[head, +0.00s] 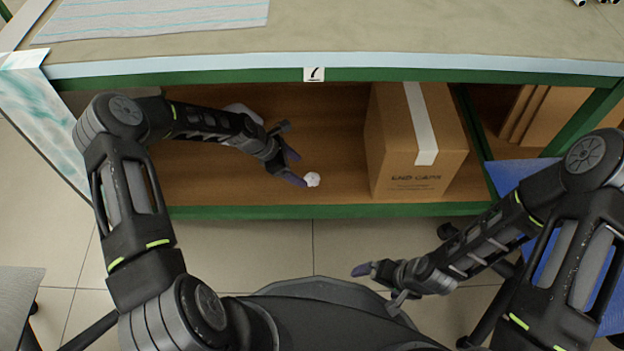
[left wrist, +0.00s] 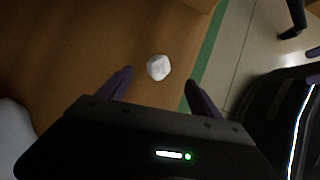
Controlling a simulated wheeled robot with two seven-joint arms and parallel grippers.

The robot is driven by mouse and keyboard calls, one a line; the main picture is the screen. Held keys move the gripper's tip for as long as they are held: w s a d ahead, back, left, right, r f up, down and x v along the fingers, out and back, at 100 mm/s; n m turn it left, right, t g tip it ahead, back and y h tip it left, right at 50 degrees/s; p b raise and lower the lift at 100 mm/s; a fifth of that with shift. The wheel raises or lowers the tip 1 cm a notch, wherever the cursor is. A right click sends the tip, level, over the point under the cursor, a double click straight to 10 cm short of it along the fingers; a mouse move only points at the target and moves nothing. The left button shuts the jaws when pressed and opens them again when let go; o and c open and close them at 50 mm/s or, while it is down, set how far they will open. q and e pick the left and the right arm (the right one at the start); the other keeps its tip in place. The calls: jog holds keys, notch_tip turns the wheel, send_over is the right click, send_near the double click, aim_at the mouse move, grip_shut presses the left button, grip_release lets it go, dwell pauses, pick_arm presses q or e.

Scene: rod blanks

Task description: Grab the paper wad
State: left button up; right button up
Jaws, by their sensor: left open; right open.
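The paper wad (head: 312,179) is a small white crumpled ball on the brown shelf board (head: 240,186), near its front edge. It also shows in the left wrist view (left wrist: 158,67), ahead of the fingertips and between their lines. My left gripper (head: 295,169) is open, and one finger's tip appears close beside the wad in the head view. Its two purple fingers (left wrist: 158,84) are spread with nothing between them. Whether a finger touches the wad I cannot tell. My right gripper (head: 378,284) is open and empty, outside the shelf over the floor.
A cardboard box (head: 415,140) stands on the shelf right of the wad. A whitish object (head: 243,112) lies behind my left forearm. The green front rail (head: 330,211) and the tabletop (head: 400,45) bound the shelf opening. A blue surface (head: 515,175) is at right.

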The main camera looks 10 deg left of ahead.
aim_at(308, 176)
pick_arm(q)
jog(key=shift+x, duration=0.95)
jog(key=b+x, duration=0.3)
jog(key=x, duration=0.2)
jog(key=shift+f+b, duration=0.1)
jog(key=shift+b, duration=0.2)
jog(key=shift+w, duration=0.1)
jog(key=shift+c, duration=0.5)
jog(key=c, duration=1.3)
